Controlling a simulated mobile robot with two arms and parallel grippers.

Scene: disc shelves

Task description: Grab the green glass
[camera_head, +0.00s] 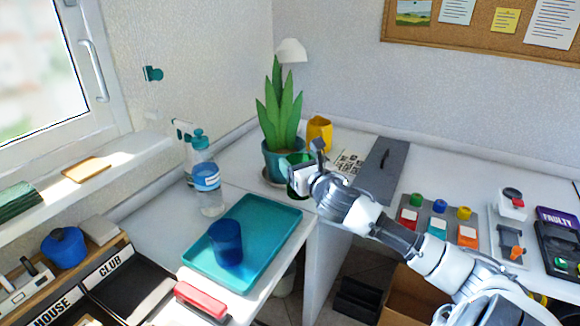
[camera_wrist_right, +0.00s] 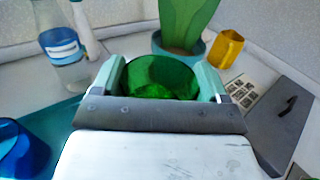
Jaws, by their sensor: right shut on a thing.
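The green glass (camera_wrist_right: 163,77) is between the two fingers of my right gripper (camera_wrist_right: 163,82) in the right wrist view. The fingers are shut on it, one on each side. In the head view the green glass (camera_head: 302,186) shows as a dark green shape just in front of the plant pot, partly hidden by my right gripper (camera_head: 304,172). I cannot tell whether the glass touches the table. My left gripper is not in view.
A potted plant (camera_head: 280,110) stands right behind the glass, with a yellow jug (camera_head: 319,133) beside it. A teal tray (camera_head: 270,220) holding a blue cup (camera_head: 226,243) lies to the left. A water bottle (camera_head: 207,180) stands behind the tray.

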